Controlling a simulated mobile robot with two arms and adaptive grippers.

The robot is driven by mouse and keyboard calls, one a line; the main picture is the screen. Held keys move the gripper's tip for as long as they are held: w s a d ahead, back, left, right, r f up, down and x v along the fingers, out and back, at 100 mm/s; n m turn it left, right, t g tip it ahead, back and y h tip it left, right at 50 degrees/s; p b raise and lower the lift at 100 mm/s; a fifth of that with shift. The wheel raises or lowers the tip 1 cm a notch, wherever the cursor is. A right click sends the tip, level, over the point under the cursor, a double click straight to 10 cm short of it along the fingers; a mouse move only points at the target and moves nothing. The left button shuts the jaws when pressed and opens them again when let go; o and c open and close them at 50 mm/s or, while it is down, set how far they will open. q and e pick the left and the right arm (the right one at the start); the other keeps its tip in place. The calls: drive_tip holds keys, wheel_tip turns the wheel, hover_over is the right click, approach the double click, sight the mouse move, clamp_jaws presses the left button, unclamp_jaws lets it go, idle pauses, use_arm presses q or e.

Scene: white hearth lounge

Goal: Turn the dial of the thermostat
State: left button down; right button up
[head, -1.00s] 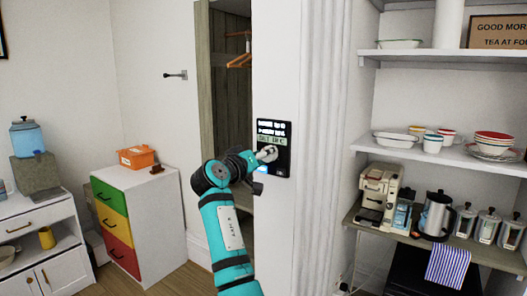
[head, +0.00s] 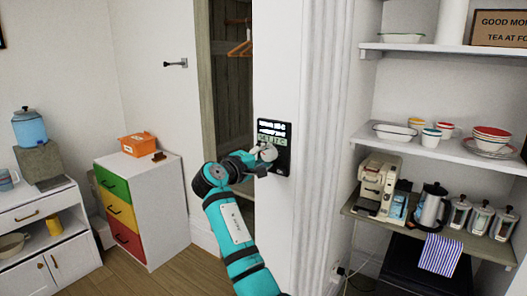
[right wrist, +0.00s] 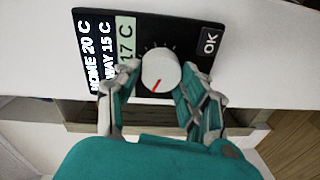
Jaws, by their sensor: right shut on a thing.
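The thermostat (head: 274,133) is a black panel on the white wall pillar, with white text lines and a pale green display. In the right wrist view the thermostat (right wrist: 182,22) shows "HOME 20 C", what looks like "AWAY 15 C", a display ending in "17 C" and an OK button (right wrist: 210,40). Its round white dial (right wrist: 160,70) has a red pointer mark and small ticks around it. My right gripper (head: 262,153) is at the panel; in the right wrist view its fingers (right wrist: 158,78) are closed on both sides of the dial. My left gripper is not in view.
Shelves at the right hold bowls, cups, a coffee machine (head: 381,186) and a kettle (head: 433,206). A chest with coloured drawers (head: 124,215) stands left, with an orange basket (head: 137,145) on top. An open closet (head: 231,75) with hangers is just left of the pillar.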

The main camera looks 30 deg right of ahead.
drive_tip(key=shift+n, duration=0.4)
drive_tip(key=o, duration=1.2)
drive_tip(key=shift+a, duration=0.1)
drive_tip(key=v, duration=1.1)
drive_tip(key=shift+s+a, duration=0.15)
drive_tip(key=shift+a, duration=0.25)
